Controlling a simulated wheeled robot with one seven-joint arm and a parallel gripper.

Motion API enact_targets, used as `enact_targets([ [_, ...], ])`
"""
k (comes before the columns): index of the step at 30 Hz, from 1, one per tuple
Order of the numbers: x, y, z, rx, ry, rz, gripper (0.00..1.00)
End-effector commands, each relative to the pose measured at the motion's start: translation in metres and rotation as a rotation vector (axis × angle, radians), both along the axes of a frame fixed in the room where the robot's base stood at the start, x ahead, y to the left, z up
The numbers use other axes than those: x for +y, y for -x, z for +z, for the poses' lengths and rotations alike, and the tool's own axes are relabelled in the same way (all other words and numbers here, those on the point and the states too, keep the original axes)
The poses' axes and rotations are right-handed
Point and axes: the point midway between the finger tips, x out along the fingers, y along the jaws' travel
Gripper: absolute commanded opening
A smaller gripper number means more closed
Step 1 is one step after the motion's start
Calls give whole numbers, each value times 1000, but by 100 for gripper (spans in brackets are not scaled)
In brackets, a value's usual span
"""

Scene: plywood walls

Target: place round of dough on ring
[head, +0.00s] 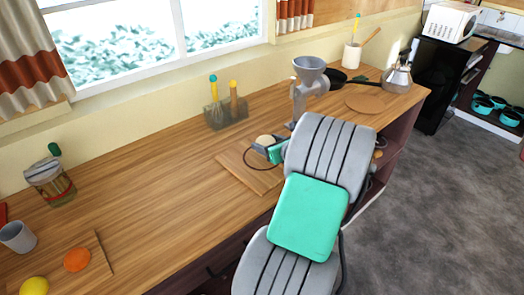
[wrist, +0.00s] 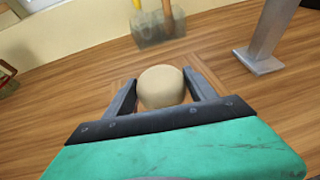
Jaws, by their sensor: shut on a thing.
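The round of dough (wrist: 161,85) is a pale beige ball between the two dark fingers of my gripper (wrist: 162,92) in the wrist view. My gripper is shut on it. In the head view the dough (head: 265,140) shows at the end of my gripper (head: 268,149), over the wooden board. A thin dark ring (head: 246,160) shows on the board just below and left of the dough. Part of it is hidden by my gripper, and I cannot tell the exact gap between dough and ring. The ring cannot be made out in the wrist view.
The wooden board (head: 238,174) lies on the long counter. A grey grinder (head: 306,85) stands close behind my gripper. A clear holder with utensils (head: 226,113) is by the wall. A jar (head: 50,182), a cup (head: 17,237) and fruit are at left. The middle counter is clear.

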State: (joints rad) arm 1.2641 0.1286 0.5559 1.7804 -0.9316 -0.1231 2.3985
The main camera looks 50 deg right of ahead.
Motion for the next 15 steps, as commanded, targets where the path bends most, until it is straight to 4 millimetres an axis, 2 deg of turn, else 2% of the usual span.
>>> enact_targets([
  [3,-3,-16,-17,-2,1,3,21],
  [8,-4,-27,-31,-1,2,3,21],
  [12,-4,-25,-55,-1,0,1,21],
  [15,-4,-25,-59,-2,4,2,21],
])
